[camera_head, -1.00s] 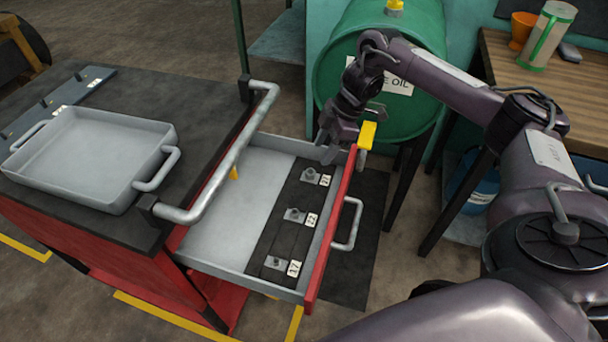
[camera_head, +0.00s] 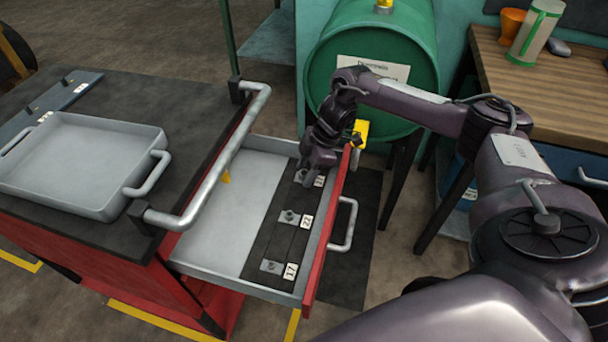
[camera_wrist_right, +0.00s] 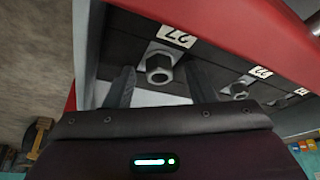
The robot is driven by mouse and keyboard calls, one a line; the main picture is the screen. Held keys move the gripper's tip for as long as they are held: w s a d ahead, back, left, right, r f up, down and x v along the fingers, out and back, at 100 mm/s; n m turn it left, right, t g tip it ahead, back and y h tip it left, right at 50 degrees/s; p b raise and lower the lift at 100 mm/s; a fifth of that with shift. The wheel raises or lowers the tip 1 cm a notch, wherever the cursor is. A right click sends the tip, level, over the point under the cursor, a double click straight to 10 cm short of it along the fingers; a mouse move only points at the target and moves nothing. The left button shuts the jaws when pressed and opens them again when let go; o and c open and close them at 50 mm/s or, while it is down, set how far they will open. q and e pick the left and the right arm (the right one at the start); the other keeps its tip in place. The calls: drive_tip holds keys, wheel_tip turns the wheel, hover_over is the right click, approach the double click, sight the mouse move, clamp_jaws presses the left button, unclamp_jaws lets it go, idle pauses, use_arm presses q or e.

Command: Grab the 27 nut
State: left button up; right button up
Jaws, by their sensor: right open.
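The 27 nut (camera_wrist_right: 160,68) is a grey hex nut on a small plate beside a white label reading 27 (camera_wrist_right: 176,36). It sits at the far end of the dark strip in the open drawer. In the head view the gripper partly hides it, and its label (camera_head: 320,181) shows beside the fingers. My right gripper (camera_head: 310,167) reaches down into the drawer at this nut. In the right wrist view its fingers (camera_wrist_right: 162,80) are open, one on each side of the nut in the picture. I cannot tell whether they touch it. My left gripper is not in view.
The 22 nut (camera_head: 289,217) and the 17 nut (camera_head: 271,266) sit nearer in the same drawer. The drawer's red front (camera_head: 328,240) and the cart's grey rail (camera_head: 220,165) flank it. A green drum (camera_head: 400,45) stands behind.

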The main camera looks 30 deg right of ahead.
clamp_jaws()
drive_tip(key=shift+r, duration=0.1)
